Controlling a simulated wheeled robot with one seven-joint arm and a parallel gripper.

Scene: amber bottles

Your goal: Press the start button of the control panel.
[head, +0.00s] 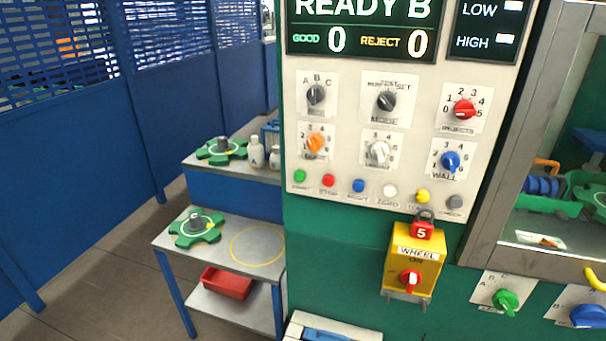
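The control panel (375,165) is a cream plate on a green cabinet and faces me. Its bottom row holds several round buttons. The start button (299,176) is the green one at the far left of that row, with a small white label that is hard to read. A red button (328,180) sits just right of it, then a blue one (358,185), a white one, a yellow one and a grey one. The display (362,28) above shows READY B, GOOD 0 and REJECT 0. My gripper is not in view.
A yellow wheel switch box (412,262) with a red padlock juts out below the panel. A window frame (510,150) stands at the right. At the left, a metal table (220,243) holds a green star wheel (195,228), with a red bin (228,283) below. Blue fence panels stand behind.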

